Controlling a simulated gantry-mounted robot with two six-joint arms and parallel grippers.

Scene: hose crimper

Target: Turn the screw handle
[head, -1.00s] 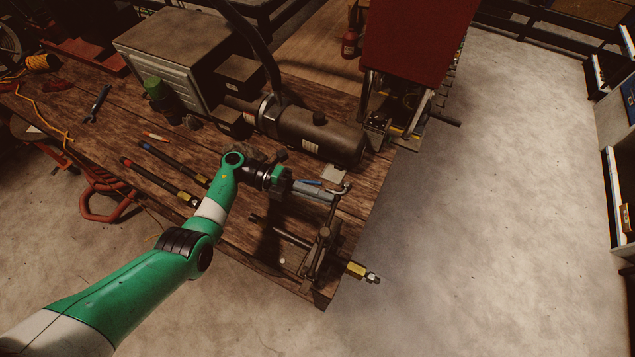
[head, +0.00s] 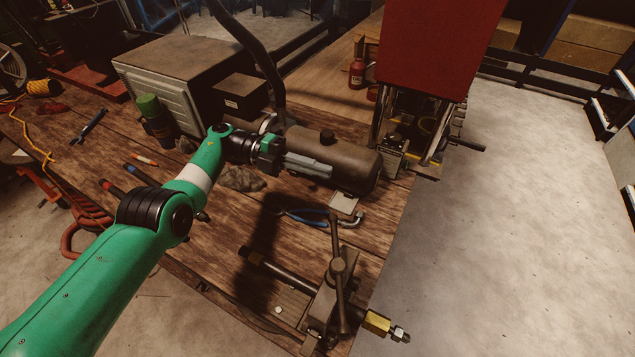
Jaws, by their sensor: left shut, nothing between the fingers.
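The screw handle (head: 338,268) is a dark metal bar on top of a clamp or vise (head: 322,305) near the right front corner of the bench. A dark hose (head: 277,268) with a brass fitting (head: 376,323) passes through the clamp and sticks out past the bench edge. My left gripper (head: 328,170) is shut and empty. It is above the bench, in front of the dark cylinder and apart from the handle, which is nearer the camera. My right gripper is not in view.
A dark cylindrical tank (head: 345,160) lies behind my left gripper. Blue-handled pliers (head: 308,215) lie on the bench (head: 395,215) between tank and clamp. A red machine (head: 440,45) stands at the back right. Open floor lies to the right.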

